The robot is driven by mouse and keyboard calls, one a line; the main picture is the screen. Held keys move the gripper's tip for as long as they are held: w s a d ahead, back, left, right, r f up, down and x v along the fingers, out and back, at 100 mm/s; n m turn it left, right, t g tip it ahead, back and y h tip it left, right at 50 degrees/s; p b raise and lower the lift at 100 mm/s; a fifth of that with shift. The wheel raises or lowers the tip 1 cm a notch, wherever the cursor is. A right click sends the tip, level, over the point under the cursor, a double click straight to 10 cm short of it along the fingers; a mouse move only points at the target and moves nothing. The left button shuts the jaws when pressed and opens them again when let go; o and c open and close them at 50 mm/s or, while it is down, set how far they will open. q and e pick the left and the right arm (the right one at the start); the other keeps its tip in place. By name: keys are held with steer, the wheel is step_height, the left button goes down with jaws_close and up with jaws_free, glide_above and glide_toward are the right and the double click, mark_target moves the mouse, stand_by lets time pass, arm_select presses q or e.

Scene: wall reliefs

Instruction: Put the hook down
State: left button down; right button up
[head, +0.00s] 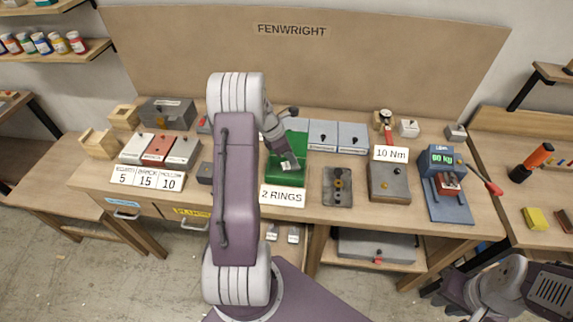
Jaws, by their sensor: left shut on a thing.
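My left gripper (287,161) reaches down over the green box (280,176), behind the card that reads "2 RINGS" (283,196). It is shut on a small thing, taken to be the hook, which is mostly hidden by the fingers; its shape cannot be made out. Whether it touches the green box's surface cannot be told. Part of my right arm shows at the bottom right, and the state of my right gripper (452,292) cannot be made out there.
Left of the green box stand small boxes with number cards (147,179). The workbench's (320,220) front strip is mostly clear.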

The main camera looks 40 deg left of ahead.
mark_target(285, 164)
arm_select(q)
steer(key=shift+s+a+f, duration=0.25)
steer(key=shift+a+f, duration=0.25)
steer(key=shift+a, duration=0.3)
step_height(285, 164, down, 4)
steer(key=shift+d+r, duration=0.1)
steer(key=shift+r, duration=0.05)
steer(key=shift+f, duration=0.25)
steer(key=c, duration=1.6)
jaws_free()
steer(key=shift+o, duration=0.2)
